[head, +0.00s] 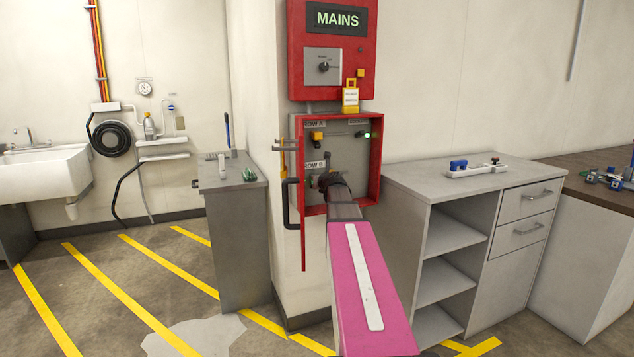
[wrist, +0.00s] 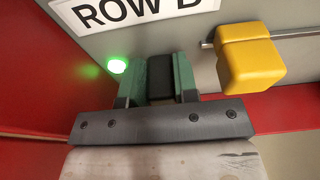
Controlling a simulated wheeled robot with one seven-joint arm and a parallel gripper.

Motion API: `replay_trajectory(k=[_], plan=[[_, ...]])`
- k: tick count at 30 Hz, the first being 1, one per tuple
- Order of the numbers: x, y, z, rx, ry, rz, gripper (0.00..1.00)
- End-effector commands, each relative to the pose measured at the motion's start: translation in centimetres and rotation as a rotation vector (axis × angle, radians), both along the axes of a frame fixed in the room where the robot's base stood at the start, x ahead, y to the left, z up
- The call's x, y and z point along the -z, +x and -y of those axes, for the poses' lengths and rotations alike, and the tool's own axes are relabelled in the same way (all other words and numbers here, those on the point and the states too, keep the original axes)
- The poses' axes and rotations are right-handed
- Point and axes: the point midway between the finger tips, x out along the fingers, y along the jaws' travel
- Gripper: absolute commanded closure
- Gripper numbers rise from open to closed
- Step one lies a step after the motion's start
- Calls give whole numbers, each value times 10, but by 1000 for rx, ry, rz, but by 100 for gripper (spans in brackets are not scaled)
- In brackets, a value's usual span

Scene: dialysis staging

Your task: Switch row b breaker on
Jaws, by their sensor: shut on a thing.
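The open red breaker box (head: 376,165) hangs on the wall under the red MAINS box. Its grey panel carries ROW A and ROW B labels; the ROW B label (wrist: 135,12) shows large in the wrist view. My gripper (head: 328,180) reaches into the lower part of the box, at row B. In the wrist view, the green fingers of my gripper (wrist: 160,82) are closed on the black row B breaker handle (wrist: 160,77). A green lamp (wrist: 117,65) glows left of the fingers. My arm hides much of row B in the head view.
A yellow block (wrist: 250,62) sits on a rail just right of my fingers. A grey cabinet (head: 450,185) stands close right, and a narrow grey counter (head: 232,235) left.

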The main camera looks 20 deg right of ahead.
Motion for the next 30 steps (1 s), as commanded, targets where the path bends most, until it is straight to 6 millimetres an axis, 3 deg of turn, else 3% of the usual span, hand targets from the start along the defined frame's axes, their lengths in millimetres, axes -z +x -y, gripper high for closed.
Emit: replay_trajectory(k=[25,26,27,28,30], plan=[[-2,1,0,0,-2,-56,96],[-2,1,0,0,-2,-56,66],[-2,1,0,0,-2,-56,53],[-2,1,0,0,-2,-56,47],[-2,1,0,0,-2,-56,47]])
